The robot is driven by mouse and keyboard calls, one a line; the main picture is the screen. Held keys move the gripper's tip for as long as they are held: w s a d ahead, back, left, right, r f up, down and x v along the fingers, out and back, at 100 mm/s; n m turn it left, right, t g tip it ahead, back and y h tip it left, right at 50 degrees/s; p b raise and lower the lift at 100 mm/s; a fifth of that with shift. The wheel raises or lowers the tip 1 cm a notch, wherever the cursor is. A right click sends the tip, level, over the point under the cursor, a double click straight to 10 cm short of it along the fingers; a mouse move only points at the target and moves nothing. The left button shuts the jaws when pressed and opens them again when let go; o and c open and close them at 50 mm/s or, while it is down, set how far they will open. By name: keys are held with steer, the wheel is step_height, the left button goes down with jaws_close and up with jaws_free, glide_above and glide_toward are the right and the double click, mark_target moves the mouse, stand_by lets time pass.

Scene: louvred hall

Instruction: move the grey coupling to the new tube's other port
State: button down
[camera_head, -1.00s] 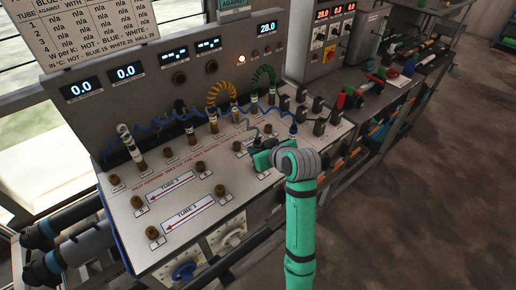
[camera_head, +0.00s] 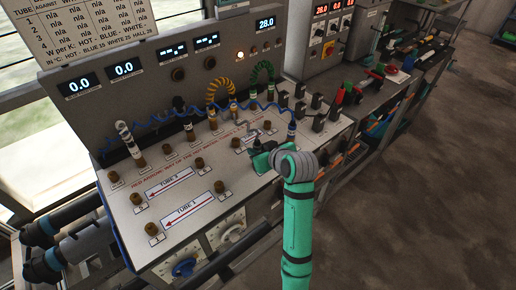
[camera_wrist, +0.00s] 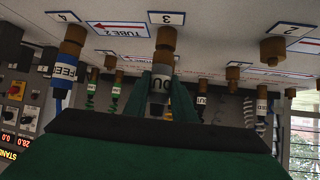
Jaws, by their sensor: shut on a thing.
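My gripper (camera_wrist: 160,92) is shut on the grey coupling (camera_wrist: 158,84), which has a white band with partly covered lettering. In the wrist view, which looks upside down, the coupling is in line with the brass port 3 (camera_wrist: 165,40) and appears to meet it. The blue FEED coupling (camera_wrist: 64,72) is on port 4 (camera_wrist: 73,40), at the other end of the TUBE 2 label (camera_wrist: 118,28). In the head view, my gripper (camera_head: 260,152) is at the panel's right front, and its green body and wrist hide much of the coupling.
Port 2 (camera_wrist: 273,48) is bare. Port 1 (camera_head: 152,228) is bare too. Behind stand yellow (camera_head: 220,90) and green (camera_head: 262,70) coiled hoses. A long blue coiled hose (camera_head: 160,121) crosses the panel. Black switches (camera_head: 318,122) stand to the right.

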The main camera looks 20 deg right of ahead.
steer(key=shift+a+f, duration=0.1)
steer(key=shift+f, duration=0.1)
steer(key=c, duration=1.4)
jaws_free()
steer(key=shift+r, duration=0.1)
steer(key=s+r, duration=0.3)
steer(key=r, duration=0.3)
steer(key=shift+s+d, duration=0.15)
steer(key=shift+d, duration=0.2)
steer(key=v, duration=1)
steer(key=shift+s+r, duration=0.25)
